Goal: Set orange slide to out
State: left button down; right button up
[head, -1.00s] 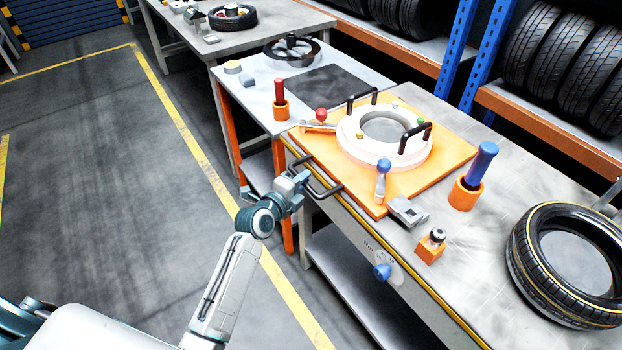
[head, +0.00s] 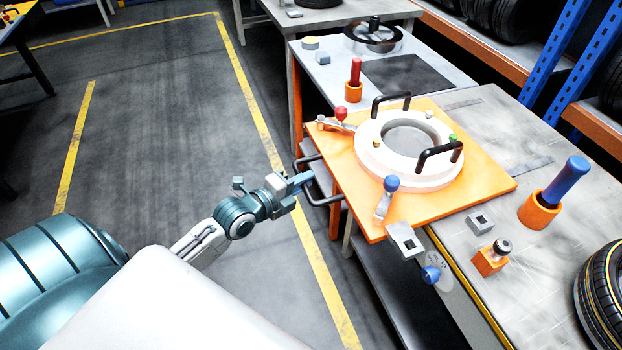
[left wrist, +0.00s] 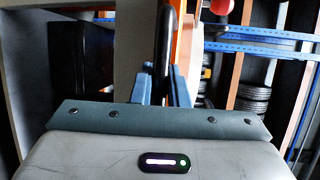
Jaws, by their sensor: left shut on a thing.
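The orange slide (head: 480,187) is a flat orange plate that juts out past the front edge of the grey bench. A white ring (head: 370,158) with two black handles sits on it. My left gripper (head: 301,182) is shut on the black bar handle (head: 322,203) at the slide's front edge. In the left wrist view the handle (left wrist: 164,40) stands upright between the fingers of my left gripper (left wrist: 162,86). My right gripper is not in view.
A blue-headed clamp (head: 391,184) and a red-headed clamp (head: 341,112) are on the slide. A blue-handled tool in an orange cup (head: 538,210) and a tyre (head: 603,285) stand at the right. A blue knob (head: 431,274) is on the bench front. The floor at left is clear.

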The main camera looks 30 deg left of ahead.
pick_arm(q)
jog(key=c, duration=1.4)
grip_release()
jog(key=shift+s, duration=0.1)
jog(key=p+v, duration=0.9)
jog(key=v, duration=0.1)
jog(key=shift+s, duration=0.3)
jog(key=shift+a, duration=0.1)
